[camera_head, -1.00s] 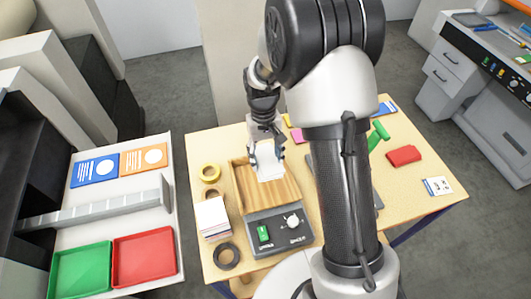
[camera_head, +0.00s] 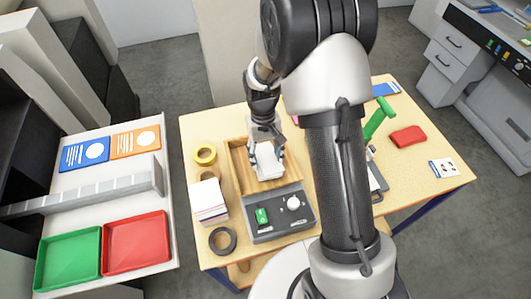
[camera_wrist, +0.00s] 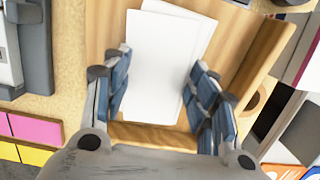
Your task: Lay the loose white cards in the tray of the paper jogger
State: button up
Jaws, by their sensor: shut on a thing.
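The paper jogger has a wooden tray (camera_head: 240,172) and a grey control panel (camera_head: 278,213) with a green switch and a white knob. My gripper (camera_head: 266,158) is over the tray and shut on a white card (camera_head: 269,165). In the wrist view, the blue-padded fingers of my gripper (camera_wrist: 160,100) are on either side of the white card (camera_wrist: 160,65). Another white sheet (camera_wrist: 197,15) shows behind it, slightly turned, inside the wooden tray (camera_wrist: 150,135). Whether the held card touches the tray floor cannot be told.
A stack of white paper (camera_head: 208,198) lies left of the jogger, between a yellow tape roll (camera_head: 205,148) and a dark roll (camera_head: 222,232). A green lever (camera_head: 380,117) and red block (camera_head: 407,136) are at right. A side table holds green (camera_head: 70,262) and red trays (camera_head: 136,243).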

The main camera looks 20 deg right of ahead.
jog(key=shift+f, duration=0.1)
dwell(0.3)
jog(key=shift+f+b, duration=0.3)
dwell(0.4)
jog(key=o, duration=1.2)
jog(key=r, duration=0.4)
jog(key=w+r, duration=0.1)
jog(key=r, duration=0.7)
jog(key=shift+w, duration=0.35)
